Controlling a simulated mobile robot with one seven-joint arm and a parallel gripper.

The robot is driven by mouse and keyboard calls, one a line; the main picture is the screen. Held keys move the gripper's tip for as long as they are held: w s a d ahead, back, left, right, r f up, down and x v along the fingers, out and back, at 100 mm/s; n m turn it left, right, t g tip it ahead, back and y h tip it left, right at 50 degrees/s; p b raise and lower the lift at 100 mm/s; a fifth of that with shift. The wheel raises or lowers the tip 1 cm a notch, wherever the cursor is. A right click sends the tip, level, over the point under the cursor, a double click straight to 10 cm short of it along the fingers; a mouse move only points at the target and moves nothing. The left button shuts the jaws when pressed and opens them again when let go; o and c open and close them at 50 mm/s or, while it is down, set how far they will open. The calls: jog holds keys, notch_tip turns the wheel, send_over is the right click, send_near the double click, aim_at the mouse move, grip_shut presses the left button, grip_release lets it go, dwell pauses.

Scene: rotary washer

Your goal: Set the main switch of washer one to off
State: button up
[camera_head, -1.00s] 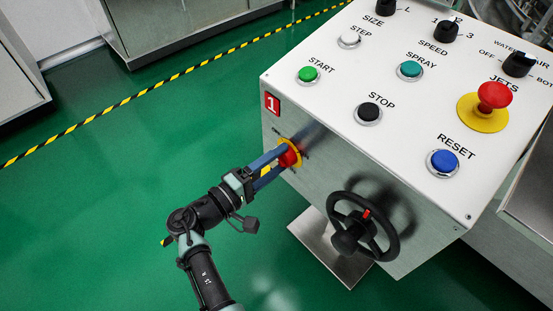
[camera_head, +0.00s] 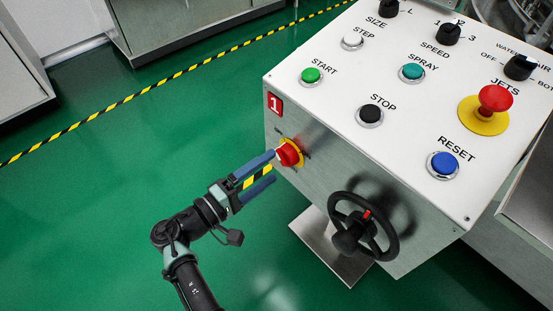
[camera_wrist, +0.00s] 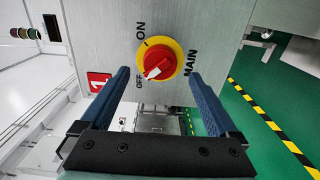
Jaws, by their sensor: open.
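The main switch (camera_head: 289,152) is a red rotary knob on a yellow disc, on the front side of the washer one control box. It also shows in the wrist view (camera_wrist: 161,61), between the labels ON, OFF and MAIN. Its white pointer mark there points down-left, toward the word OFF. My gripper (camera_head: 271,168) is open and empty, a short way in front of the knob. In the wrist view my two blue fingers (camera_wrist: 160,78) stand on either side below the knob, apart from it.
The white panel top (camera_head: 330,110) carries several buttons, black selector knobs and a red emergency stop (camera_head: 495,97). A black handwheel (camera_head: 362,228) sticks out to the right of the switch. A red "1" plate (camera_head: 275,103) is above the switch. Green floor lies open to the left.

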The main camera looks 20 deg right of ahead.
jog(key=v, duration=0.9)
jog(key=shift+p, duration=0.45)
jog(key=w+a+r+m+t+y, duration=0.2)
jog(key=w+r+m+t+y, duration=0.15)
jog(key=w+r+y, duration=0.6)
notch_tip(320, 180, up, 20)
jog(key=w+a+t+y, duration=0.2)
jog(key=w+t+y, duration=0.1)
jog(key=t, duration=0.4)
jog(key=s+r+t+y+p, duration=0.15)
jog(key=s+r+t, duration=0.25)
jog(key=s+r, duration=0.45)
jog(key=s+r+t+y, duration=0.25)
jog(key=s+r, duration=0.35)
jog(key=r, duration=0.5)
jog(key=s+r+t+y+p, duration=0.1)
jog(key=s+r+t, duration=0.3)
jog(key=s+r, duration=0.45)
notch_tip(320, 180, up, 37)
jog(key=w+p, duration=0.2)
jog(key=p, duration=3.2)
jog(key=shift+w+f+m+p, duration=0.2)
jog(key=shift+w+m+p, duration=0.1)
jog(key=shift+m+p, duration=0.1)
jog(key=shift+h, duration=0.25)
